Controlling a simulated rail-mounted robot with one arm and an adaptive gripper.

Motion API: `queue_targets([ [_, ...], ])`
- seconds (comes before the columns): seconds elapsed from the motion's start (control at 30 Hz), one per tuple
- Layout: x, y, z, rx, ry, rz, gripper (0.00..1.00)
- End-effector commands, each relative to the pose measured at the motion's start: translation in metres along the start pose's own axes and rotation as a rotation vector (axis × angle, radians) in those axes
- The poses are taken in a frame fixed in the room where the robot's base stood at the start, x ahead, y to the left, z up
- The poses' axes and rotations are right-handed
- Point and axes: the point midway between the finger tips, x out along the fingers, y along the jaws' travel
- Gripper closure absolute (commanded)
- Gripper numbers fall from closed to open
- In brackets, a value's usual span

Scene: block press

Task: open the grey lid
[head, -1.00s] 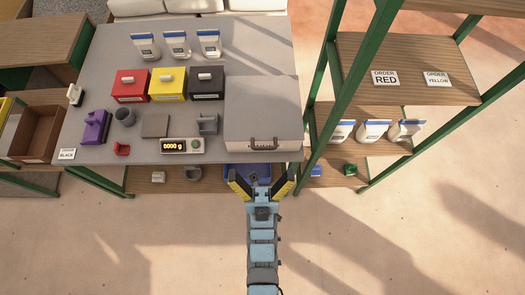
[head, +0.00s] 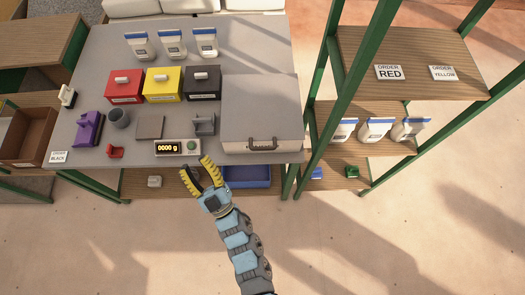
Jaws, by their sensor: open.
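The grey lid (head: 259,104) lies flat and closed on a white box (head: 232,146) at the right end of the grey table. A dark handle (head: 263,145) is on the box's front side. My gripper (head: 197,173) is open and empty, with yellow fingers spread, at the table's front edge. It is left of the handle and below the scale, apart from the lid.
A scale (head: 178,147) reading 0000 g stands left of the box, with a grey bracket (head: 204,124) behind it. Red (head: 124,86), yellow (head: 162,84) and black (head: 202,82) boxes stand farther back. A blue tray (head: 246,176) is on the shelf below. A green post (head: 318,127) stands right.

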Motion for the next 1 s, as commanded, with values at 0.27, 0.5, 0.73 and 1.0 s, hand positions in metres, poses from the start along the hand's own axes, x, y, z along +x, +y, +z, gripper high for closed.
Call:
queue_targets([
  [0.27,-0.054,-0.107,0.118,-0.116,-0.368,-0.274,0.57],
  [0.5,-0.117,-0.145,0.199,-0.326,-0.641,-0.419,0.57],
  [0.73,-0.168,-0.135,0.253,-0.594,-0.845,-0.456,0.57],
  [1.0,-0.199,-0.084,0.276,-0.938,-1.002,-0.348,0.57],
])
